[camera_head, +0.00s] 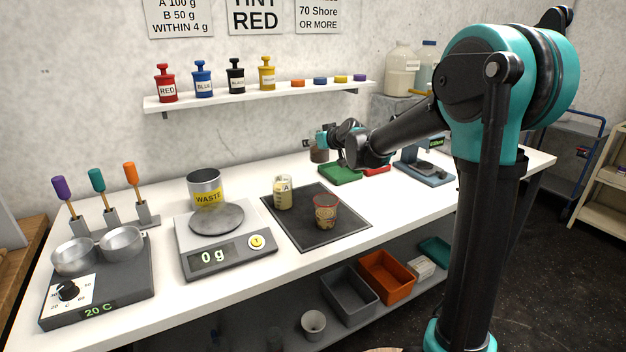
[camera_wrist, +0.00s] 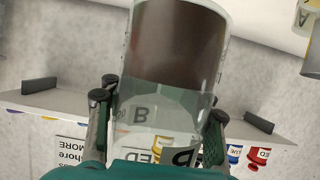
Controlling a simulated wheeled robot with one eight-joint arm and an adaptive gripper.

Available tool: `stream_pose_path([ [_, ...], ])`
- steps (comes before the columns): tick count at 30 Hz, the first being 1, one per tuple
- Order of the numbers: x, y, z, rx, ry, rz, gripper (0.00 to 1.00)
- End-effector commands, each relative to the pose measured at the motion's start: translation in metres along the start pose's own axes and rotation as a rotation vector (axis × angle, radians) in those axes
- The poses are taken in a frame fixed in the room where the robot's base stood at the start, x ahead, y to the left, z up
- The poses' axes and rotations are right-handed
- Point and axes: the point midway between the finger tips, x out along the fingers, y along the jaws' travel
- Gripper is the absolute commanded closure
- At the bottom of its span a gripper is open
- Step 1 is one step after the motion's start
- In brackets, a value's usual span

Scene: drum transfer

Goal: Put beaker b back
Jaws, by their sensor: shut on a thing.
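Beaker b (camera_wrist: 180,50) is clear with a dark brown layer inside and a letter B on its wall. It fills the middle of the wrist view, between the two fingers of my gripper (camera_wrist: 160,125), which is shut on it. In the head view beaker b (camera_head: 319,155) hangs from my gripper (camera_head: 325,142) near the wall, behind and left of the green tray (camera_head: 341,174). Whether its base touches anything is unclear. Beaker A (camera_head: 283,193), with pale yellow contents, stands on the dark mat (camera_head: 302,232).
A cup with mixed brownish contents (camera_head: 326,212) stands on the mat. A red tray (camera_head: 376,170) lies beside the green one. The scale (camera_head: 222,254) reads 0 g, with the waste can (camera_head: 206,190) behind it. A wall shelf (camera_head: 260,95) holds pigment bottles. My arm crosses the bench's right part.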

Motion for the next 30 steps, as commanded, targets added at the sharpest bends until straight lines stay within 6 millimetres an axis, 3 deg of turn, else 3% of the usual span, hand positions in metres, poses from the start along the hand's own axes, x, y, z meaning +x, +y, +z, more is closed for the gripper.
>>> stream_pose_path([
  [6,0.02,0.0,0.048,0.0,0.0,0.0,0.98],
  [12,0.033,0.0,0.079,0.0,0.0,0.0,0.98],
  [25,0.049,0.0,0.119,0.0,0.0,0.0,0.98],
  [30,0.05,0.0,0.124,0.0,0.0,0.0,0.98],
])
